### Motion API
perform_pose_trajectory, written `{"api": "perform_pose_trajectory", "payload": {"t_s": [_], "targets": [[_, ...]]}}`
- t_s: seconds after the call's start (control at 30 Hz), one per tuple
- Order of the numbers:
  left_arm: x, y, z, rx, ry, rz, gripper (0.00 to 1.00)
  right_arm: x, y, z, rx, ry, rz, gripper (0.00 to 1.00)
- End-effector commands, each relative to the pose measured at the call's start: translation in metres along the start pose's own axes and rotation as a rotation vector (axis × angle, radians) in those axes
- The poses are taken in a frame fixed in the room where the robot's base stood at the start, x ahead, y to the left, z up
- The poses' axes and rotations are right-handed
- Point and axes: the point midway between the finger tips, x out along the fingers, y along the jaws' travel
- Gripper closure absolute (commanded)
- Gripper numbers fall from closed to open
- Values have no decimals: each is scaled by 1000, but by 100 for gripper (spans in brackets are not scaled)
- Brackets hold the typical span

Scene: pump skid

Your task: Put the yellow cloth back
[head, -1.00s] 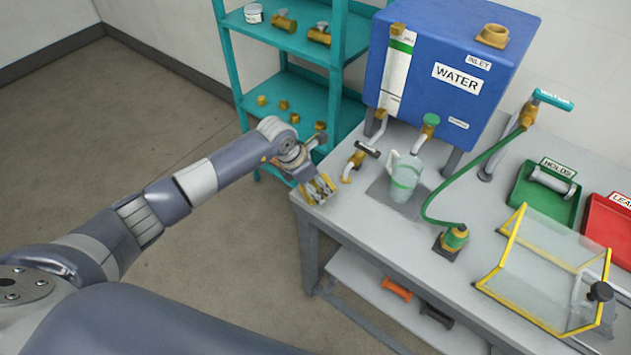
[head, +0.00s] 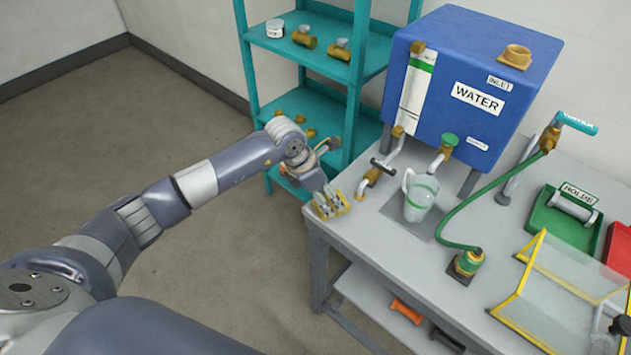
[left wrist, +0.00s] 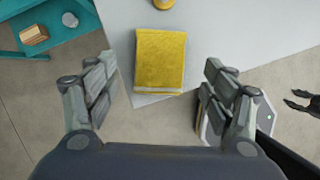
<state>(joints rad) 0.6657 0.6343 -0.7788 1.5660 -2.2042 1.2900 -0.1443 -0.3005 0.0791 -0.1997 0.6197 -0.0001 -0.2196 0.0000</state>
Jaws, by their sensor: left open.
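The yellow cloth (left wrist: 160,60) lies as a flat folded rectangle on the grey bench top near its corner. A pale band runs along its near edge. In the head view, only bits of the cloth (head: 345,209) show around my fingers. My left gripper (head: 329,201) is over the cloth and points down. In the left wrist view, its fingers (left wrist: 160,78) are wide apart, one on each side of the cloth, with nothing between them gripped. I cannot tell the exact height above the cloth. My right gripper is not clearly seen.
A brass valve (head: 371,179) and a clear jug (head: 420,199) stand right of the cloth, below the blue water tank (head: 486,75). A teal shelf (head: 352,63) with brass fittings is behind my left arm. The bench edge (head: 312,222) is close to the cloth.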

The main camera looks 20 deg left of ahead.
Motion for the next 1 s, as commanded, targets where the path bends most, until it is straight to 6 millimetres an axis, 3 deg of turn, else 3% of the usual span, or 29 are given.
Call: {"api": "perform_pose_trajectory", "payload": {"t_s": [0.2,0.4,0.6,1.0], "targets": [[-45,2,-1,2,-4,6,24,19,0,1,0,1,0,60],[-73,1,0,1,-1,4,24,26,-1,2,0,1,0,60],[-82,0,0,1,-1,1,24,26,-1,2,-1,1,0,60],[-82,0,0,0,0,1,24,26,0,1,-1,1,0,60]]}}
